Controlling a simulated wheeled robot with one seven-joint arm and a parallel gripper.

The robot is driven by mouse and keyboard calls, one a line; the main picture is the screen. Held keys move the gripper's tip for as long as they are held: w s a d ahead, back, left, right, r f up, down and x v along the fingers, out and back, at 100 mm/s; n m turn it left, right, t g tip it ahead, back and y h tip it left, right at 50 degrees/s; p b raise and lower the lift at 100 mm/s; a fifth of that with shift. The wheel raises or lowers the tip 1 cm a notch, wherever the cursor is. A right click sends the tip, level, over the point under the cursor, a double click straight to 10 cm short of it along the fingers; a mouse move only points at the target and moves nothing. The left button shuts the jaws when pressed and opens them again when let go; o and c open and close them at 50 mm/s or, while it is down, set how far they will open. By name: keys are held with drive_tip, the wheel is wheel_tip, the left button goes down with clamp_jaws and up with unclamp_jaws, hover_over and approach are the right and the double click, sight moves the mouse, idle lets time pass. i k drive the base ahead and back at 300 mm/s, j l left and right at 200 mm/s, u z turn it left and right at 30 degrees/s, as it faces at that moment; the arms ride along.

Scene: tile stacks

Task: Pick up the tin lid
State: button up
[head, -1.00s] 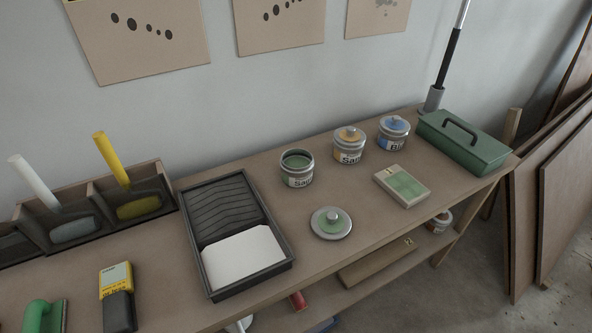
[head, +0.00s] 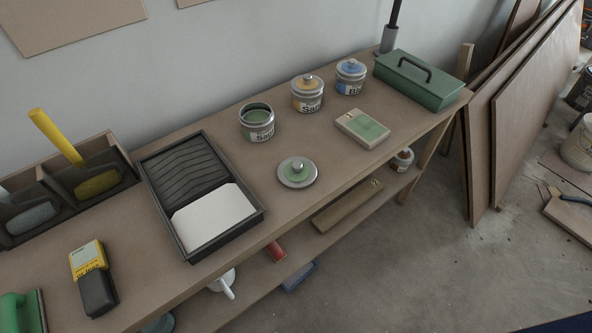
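The tin lid (head: 297,173) lies flat on the bench top, a round grey disc with a green centre and a grey knob facing up. It sits right of the paint tray and in front of the open tin (head: 257,122), which shows green paint inside. Nothing touches or covers the lid. My gripper is not in view.
A black paint tray (head: 184,243) with a white sheet lies left of the lid. A green-and-cream box (head: 363,128) and a green toolbox (head: 421,80) are to the right. Bench in front of the lid is clear.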

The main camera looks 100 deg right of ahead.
sight(295, 172)
drive_tip(key=k+l+z, duration=0.8)
